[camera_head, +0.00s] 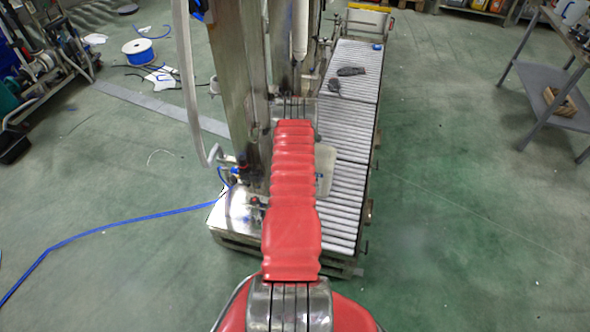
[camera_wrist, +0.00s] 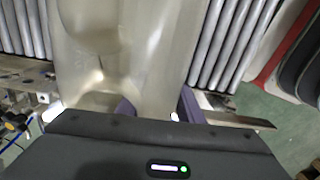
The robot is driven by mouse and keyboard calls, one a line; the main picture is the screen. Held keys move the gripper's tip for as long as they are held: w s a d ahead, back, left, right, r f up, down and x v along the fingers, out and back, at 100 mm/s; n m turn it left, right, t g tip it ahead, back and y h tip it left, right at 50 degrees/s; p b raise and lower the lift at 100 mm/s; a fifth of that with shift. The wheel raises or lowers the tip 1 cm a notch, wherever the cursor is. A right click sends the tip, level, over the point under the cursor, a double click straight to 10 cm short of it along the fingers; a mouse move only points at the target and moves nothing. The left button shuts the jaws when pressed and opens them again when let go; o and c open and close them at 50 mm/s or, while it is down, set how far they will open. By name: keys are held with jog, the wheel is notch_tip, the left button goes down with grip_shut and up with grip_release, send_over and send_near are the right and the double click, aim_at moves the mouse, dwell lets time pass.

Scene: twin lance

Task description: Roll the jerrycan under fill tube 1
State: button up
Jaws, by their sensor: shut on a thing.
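The jerrycan (camera_wrist: 150,45) is a pale translucent body over the rollers in the wrist view. In the head view a pale edge of it (camera_head: 326,172) shows just right of my red arm. My gripper (camera_wrist: 156,107) has purple fingers on either side of a narrow part of the jerrycan and is shut on it. In the head view my arm hides the gripper and most of the jerrycan. A white upright tube (camera_head: 300,30) stands beside the steel column; I cannot tell whether it is fill tube 1.
The roller conveyor (camera_head: 344,150) runs away from me, with dark grey items (camera_head: 350,71) lying farther along it. A steel column (camera_head: 238,85) stands close on the left. A blue hose (camera_head: 120,227) lies on the left floor. A grey table (camera_head: 550,90) stands at right; the floor between is clear.

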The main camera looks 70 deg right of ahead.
jog(key=shift+a+f, duration=0.1)
jog(key=shift+f, duration=0.05)
jog(key=o, duration=1.3)
notch_tip(320, 180, up, 13)
jog(key=shift+r, duration=0.45)
dwell(0.4)
